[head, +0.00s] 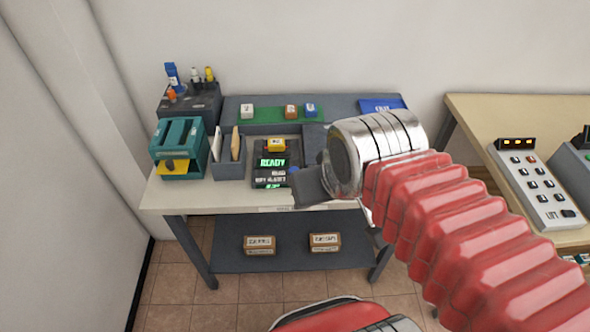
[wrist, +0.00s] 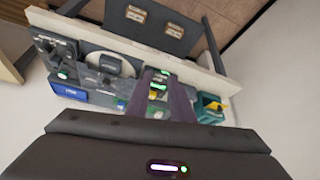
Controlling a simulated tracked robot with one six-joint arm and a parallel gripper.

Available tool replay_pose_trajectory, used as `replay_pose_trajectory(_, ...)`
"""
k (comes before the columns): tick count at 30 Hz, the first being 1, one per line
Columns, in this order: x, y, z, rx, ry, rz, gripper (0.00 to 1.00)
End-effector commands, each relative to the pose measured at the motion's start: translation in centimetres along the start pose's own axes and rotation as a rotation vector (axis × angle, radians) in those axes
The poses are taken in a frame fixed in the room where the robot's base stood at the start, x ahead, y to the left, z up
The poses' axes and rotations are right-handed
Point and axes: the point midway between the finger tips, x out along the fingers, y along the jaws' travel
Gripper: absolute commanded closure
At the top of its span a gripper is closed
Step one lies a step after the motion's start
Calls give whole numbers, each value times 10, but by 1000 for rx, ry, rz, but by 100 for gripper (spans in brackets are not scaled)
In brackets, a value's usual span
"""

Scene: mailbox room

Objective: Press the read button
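A dark reader unit (head: 271,180) with green text, the top line reading "READY", sits on the white table. A yellow block (head: 276,145) is at its back. I cannot pick out a button labelled read; lettering is too small. My gripper (head: 308,187) hangs just right of the reader in the head view, apparently above the table, and may hide part of the surface there. In the wrist view its two fingers (wrist: 163,90) stand apart with nothing held between them. The green text and the yellow block (wrist: 157,96) show through the gap.
A teal box (head: 178,147) and a grey holder with cards (head: 229,168) stand left of the reader. Coloured blocks lie on a green strip (head: 260,115) behind. A blue panel (head: 381,105) is at back right. A second table (head: 480,110) with a keypad is at right.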

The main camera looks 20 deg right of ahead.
Motion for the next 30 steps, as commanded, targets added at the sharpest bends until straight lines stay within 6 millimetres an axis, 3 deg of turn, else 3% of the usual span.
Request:
replay_pose_trajectory(9, 0, 0, 0, 0, 0, 0, 100)
replay_pose_trajectory(30, 0, 0, 0, 0, 0, 0, 100)
